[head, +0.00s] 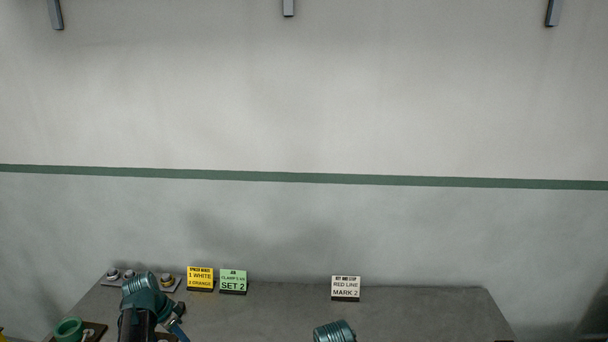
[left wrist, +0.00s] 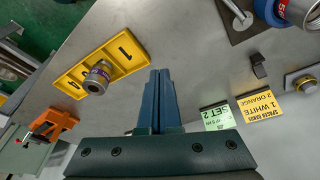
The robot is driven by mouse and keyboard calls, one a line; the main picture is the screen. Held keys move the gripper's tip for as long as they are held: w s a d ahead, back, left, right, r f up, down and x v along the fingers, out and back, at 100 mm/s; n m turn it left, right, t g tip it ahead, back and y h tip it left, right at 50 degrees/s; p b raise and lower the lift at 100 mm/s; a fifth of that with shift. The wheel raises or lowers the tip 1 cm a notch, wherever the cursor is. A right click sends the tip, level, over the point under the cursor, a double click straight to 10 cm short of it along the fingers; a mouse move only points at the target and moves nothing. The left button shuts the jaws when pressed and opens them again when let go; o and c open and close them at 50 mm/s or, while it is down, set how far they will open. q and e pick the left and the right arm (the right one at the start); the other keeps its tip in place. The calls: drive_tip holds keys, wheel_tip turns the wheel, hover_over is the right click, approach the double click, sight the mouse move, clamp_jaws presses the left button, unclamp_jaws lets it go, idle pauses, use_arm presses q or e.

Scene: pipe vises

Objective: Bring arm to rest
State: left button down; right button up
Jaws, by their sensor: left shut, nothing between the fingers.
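My left gripper (left wrist: 159,74) shows in the left wrist view with its two blue fingers together and nothing between them, above the grey bench (left wrist: 130,35). A ribbed teal part of my right arm (head: 335,332) shows at the bottom middle of the head view. My right gripper is not in view.
A yellow numbered tray (left wrist: 125,50) has a metal fitting (left wrist: 97,78) at it. An orange vise (left wrist: 50,127) is at lower left. Cards include a green one (head: 233,282), a yellow one (head: 200,278) and a white one (head: 346,287). A green ring (head: 68,329) sits far left.

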use_arm(q)
drive_tip(key=s+d+n+y, duration=0.1)
drive_tip(key=s+d, duration=0.4)
drive_tip(key=d, duration=0.5)
drive_tip(key=s+d+n+g+y, duration=0.1)
drive_tip(key=s+d, duration=0.4)
drive_tip(key=d, duration=0.5)
drive_tip(key=s+d+g+y, duration=0.1)
drive_tip(key=s+d, duration=0.4)
drive_tip(key=d, duration=0.5)
drive_tip(key=shift+s+f+n+y, duration=0.15)
drive_tip(key=shift+f+n+y, duration=0.15)
drive_tip(key=shift+n, duration=0.1)
